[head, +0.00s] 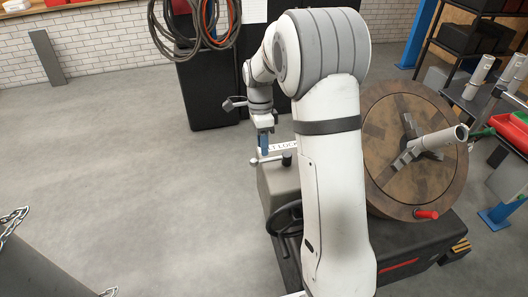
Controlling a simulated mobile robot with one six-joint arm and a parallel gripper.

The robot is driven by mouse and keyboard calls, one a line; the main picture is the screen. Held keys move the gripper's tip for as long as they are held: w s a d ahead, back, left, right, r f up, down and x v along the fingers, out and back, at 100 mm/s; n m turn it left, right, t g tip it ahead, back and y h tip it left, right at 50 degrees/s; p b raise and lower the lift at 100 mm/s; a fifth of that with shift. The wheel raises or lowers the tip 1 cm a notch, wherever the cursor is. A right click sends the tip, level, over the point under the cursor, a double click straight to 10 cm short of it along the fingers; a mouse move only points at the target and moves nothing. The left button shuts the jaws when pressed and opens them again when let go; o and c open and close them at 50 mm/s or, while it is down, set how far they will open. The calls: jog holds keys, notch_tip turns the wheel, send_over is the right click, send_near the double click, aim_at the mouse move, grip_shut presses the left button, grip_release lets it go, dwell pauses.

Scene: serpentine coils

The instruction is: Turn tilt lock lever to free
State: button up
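The tilt lock lever (269,160) is a short light bar in the head view. It has a small ball at its left end and a dark hub at its right end. It sits on top of a grey housing (277,186), lying roughly level across the picture. A white label (285,147), partly hidden by my arm, reads "LT LOCK" in its visible part. My gripper (264,151) points down just above the lever, with blue fingers. I cannot tell whether it touches the lever or whether the fingers are apart.
A black handwheel (286,219) is on the housing's front. A black cabinet (207,92) with hanging cables is behind.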

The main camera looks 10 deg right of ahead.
jog(key=shift+s+f, duration=0.2)
jog(key=shift+f, duration=0.75)
jog(key=shift+s+f, duration=0.2)
jog(key=shift+f, duration=0.75)
grip_shut()
